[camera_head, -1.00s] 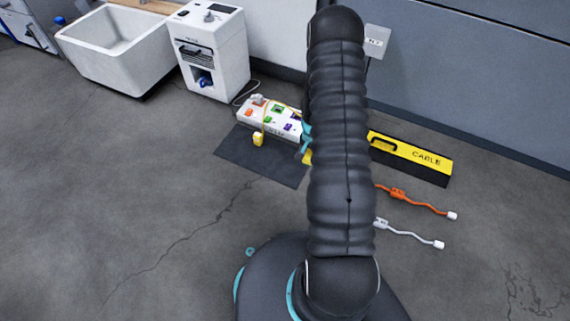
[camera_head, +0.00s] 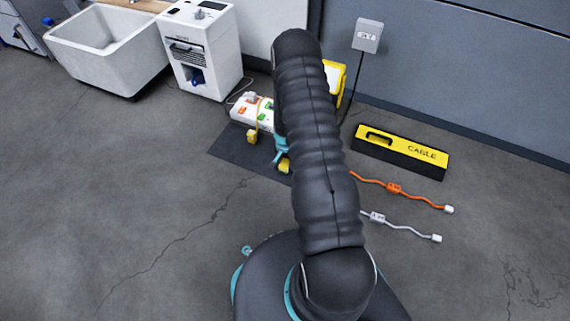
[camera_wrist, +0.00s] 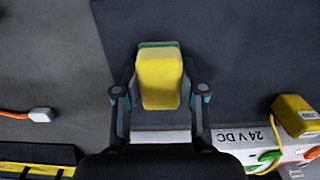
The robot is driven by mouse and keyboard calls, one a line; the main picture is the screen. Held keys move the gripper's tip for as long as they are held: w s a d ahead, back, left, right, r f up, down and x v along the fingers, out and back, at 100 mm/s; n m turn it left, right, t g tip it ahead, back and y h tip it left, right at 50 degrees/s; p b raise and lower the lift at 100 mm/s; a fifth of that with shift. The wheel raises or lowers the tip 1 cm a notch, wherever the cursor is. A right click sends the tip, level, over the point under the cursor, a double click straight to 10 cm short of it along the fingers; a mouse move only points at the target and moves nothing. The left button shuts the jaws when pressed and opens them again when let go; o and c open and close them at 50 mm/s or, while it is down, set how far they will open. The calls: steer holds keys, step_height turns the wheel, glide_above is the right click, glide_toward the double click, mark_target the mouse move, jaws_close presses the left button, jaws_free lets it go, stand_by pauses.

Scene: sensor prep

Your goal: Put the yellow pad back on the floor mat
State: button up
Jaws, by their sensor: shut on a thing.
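The yellow pad (camera_wrist: 159,80) is a small block between the fingers of my gripper (camera_wrist: 160,92) in the wrist view. My gripper is shut on it. In the head view the yellow pad (camera_head: 285,167) shows just left of my arm, below the teal end of my gripper (camera_head: 281,155). The dark floor mat (camera_head: 235,154) lies flat on the floor, and my arm hides its right part. In the wrist view the mat (camera_wrist: 245,55) fills the area behind the pad. I cannot tell whether the pad touches it.
A white power strip (camera_head: 240,115) labelled 24 V DC lies at the mat's far edge, with a yellow plug (camera_head: 252,136) beside it. A yellow-black CABLE cover (camera_head: 400,152), an orange cord (camera_head: 393,188) and a white cord (camera_head: 377,217) lie right. The left floor is clear.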

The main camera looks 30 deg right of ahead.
steer(key=shift+f, duration=0.2)
steer(key=o, duration=1.1)
steer(key=shift+r, duration=0.1)
